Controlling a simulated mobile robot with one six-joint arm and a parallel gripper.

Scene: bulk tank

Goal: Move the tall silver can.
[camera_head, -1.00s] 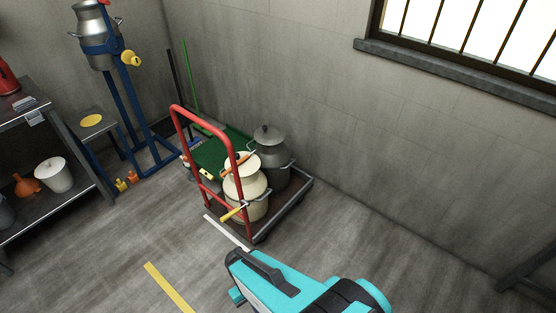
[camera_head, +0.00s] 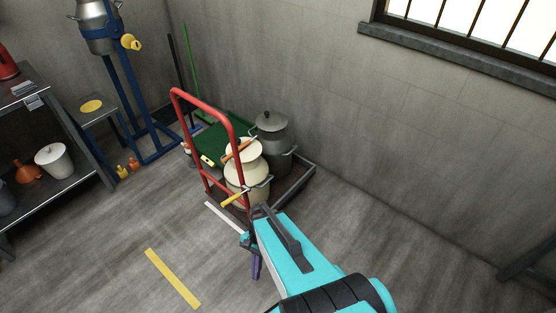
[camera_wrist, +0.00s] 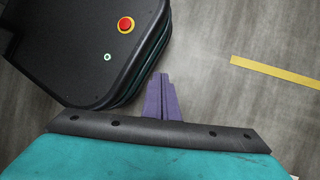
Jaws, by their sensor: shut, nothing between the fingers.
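A grey metal can (camera_head: 271,130) with a knobbed lid stands upright on the red-handled cart (camera_head: 300,187), behind a cream can (camera_head: 247,175) that partly hides it. Another silver can (camera_head: 99,35) sits high in a blue stand at upper left, its top cut off. I cannot tell for certain which is the tall silver can. My gripper (camera_head: 256,268) has purple fingers, shut and empty, in front of the cart and apart from the cans. The fingers also show in the wrist view (camera_wrist: 160,93), pointing over bare floor with no can in sight.
The cart's red handle (camera_head: 176,120) rises on the near left of the cans. A shelf unit (camera_head: 75,185) with a white bucket (camera_head: 54,160) stands at left. A yellow floor stripe (camera_head: 172,278) lies on open floor. A wall and window close off the back right.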

